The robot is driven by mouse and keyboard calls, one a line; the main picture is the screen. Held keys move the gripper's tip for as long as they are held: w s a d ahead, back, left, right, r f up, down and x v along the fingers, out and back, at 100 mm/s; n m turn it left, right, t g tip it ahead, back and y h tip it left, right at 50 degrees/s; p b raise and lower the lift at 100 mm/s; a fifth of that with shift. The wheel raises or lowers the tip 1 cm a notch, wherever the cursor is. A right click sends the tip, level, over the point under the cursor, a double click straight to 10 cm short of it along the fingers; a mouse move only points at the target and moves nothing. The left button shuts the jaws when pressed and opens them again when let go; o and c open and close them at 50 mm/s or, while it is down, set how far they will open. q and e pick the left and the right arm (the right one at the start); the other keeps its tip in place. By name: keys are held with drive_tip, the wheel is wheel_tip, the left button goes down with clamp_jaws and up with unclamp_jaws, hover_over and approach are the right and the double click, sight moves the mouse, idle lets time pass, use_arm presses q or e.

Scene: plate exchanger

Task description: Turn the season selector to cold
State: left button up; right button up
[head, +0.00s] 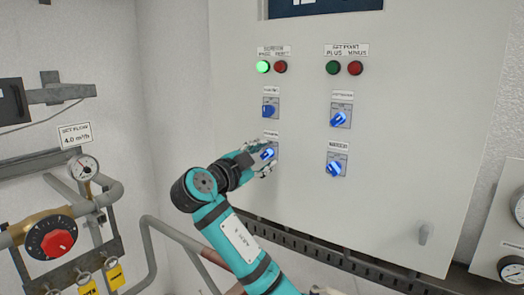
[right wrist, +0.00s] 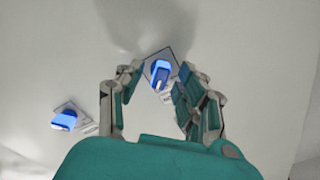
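The white cabinet door holds four blue selector knobs: upper left (head: 269,110), upper right (head: 339,119), lower left (head: 268,153) and lower right (head: 336,169). Their labels are too blurred for me to read surely, so I cannot tell which one is the season selector. My right gripper (head: 262,161) is at the lower left knob. In the right wrist view, its fingers (right wrist: 161,73) are spread on either side of a blue knob (right wrist: 160,74). A gap shows at the left finger; the right finger is close, contact unclear. My left gripper is not in view.
Another blue knob (right wrist: 64,121) shows at left in the right wrist view. Above the knobs are a lit green lamp (head: 263,67) and other lamps. Pipes, a gauge (head: 83,168) and a red-centred dial (head: 57,243) stand at left. A cable duct (head: 340,260) runs below the cabinet.

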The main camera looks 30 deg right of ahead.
clamp_jaws()
